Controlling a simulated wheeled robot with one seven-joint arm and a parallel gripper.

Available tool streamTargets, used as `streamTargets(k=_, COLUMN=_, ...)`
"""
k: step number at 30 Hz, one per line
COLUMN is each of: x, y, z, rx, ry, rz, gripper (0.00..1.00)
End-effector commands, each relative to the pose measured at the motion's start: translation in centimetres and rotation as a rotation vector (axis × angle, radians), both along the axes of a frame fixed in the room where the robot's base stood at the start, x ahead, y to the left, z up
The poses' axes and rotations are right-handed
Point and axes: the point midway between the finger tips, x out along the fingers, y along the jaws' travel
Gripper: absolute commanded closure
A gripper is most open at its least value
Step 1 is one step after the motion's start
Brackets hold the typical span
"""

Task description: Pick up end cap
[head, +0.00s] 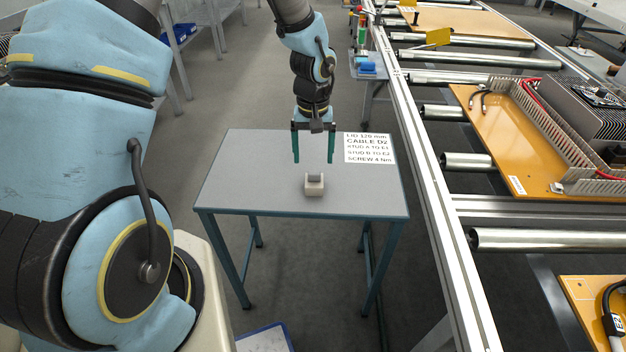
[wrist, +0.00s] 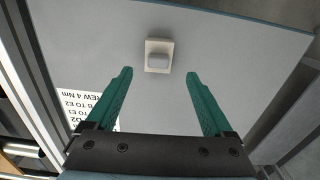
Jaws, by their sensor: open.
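The end cap (head: 314,186) is a small whitish block with a raised, greyer part. It stands on the grey table (head: 250,180), near the table's front edge in the head view. My gripper (head: 313,160) is open and empty, with two green fingers pointing down above the table. In the head view the fingertips show just above and behind the end cap. In the wrist view the end cap (wrist: 158,56) lies beyond the fingertips, roughly centred between the two fingers (wrist: 158,75), and nothing touches it.
A printed sign (head: 369,148) lies at the table's right rear corner. A roller conveyor (head: 475,160) with a metal rail runs along the right, carrying an orange board (head: 515,150) with wiring ducts. The rest of the tabletop is clear. A blue-edged tray (head: 264,340) is below the table.

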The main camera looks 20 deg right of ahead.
Motion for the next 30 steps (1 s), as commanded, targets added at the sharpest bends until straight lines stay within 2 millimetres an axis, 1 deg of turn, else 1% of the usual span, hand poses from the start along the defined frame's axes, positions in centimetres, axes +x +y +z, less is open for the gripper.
streamTargets(k=3, x=0.0, y=0.1, z=-1.5, rx=0.002, ry=0.001, rz=0.000, gripper=0.14)
streamTargets(k=11, x=0.0, y=0.1, z=-3.1, rx=0.003, ry=0.002, rz=-0.001, gripper=0.14)
streamTargets(k=18, x=0.0, y=0.1, z=-6.2, rx=0.003, ry=0.002, rz=0.001, gripper=0.14)
streamTargets(k=21, x=0.1, y=0.0, z=-7.0, rx=0.001, ry=0.000, rz=-0.001, gripper=0.14)
streamTargets(k=24, x=0.1, y=0.0, z=-7.3, rx=0.001, ry=-0.001, rz=0.000, gripper=0.14)
streamTargets(k=30, x=0.1, y=0.0, z=-7.4, rx=0.000, ry=-0.001, rz=0.001, gripper=0.15)
